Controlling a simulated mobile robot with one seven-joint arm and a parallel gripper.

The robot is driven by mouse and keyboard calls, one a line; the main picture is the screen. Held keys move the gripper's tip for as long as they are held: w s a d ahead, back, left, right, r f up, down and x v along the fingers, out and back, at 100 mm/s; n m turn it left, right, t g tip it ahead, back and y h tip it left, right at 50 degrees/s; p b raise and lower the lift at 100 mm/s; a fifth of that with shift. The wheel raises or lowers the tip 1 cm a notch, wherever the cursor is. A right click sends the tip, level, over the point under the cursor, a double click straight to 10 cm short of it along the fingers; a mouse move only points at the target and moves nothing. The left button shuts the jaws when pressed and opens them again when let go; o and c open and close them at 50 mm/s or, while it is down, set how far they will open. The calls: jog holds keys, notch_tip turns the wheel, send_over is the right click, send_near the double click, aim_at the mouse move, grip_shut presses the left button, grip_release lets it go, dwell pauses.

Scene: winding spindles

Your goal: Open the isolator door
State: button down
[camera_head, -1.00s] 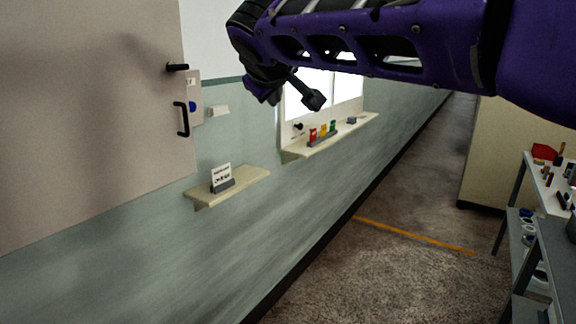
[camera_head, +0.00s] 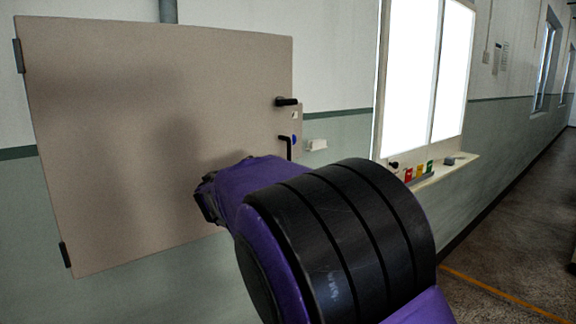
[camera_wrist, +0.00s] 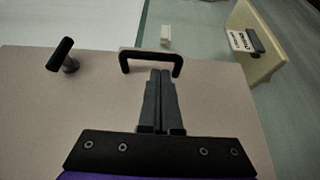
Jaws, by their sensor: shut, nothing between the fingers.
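The isolator door (camera_head: 160,130) is a large flat beige panel on the left wall, with hinges on its left edge. It looks closed or nearly so. A black bar handle (camera_head: 289,148) is at its right edge, partly hidden by my arm, with a black latch lever (camera_head: 287,102) pointing sideways above it. In the wrist view, my gripper (camera_wrist: 160,74) is shut and empty. Its fingertips appear just inside the outline of the bar handle (camera_wrist: 150,54); I cannot tell whether they touch it. The latch lever (camera_wrist: 62,54) is left of the fingers. My arm hides the fingertips in the head view.
A small white box (camera_head: 315,145) is on the wall right of the door. A ledge under the bright window holds colored blocks (camera_head: 420,170). A small shelf (camera_wrist: 256,45) with a sign is near the handle in the wrist view.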

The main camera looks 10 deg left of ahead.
jog(key=w, duration=0.3)
jog(key=shift+w+d, duration=0.2)
jog(key=shift+d, duration=0.15)
jog(key=shift+s, duration=0.1)
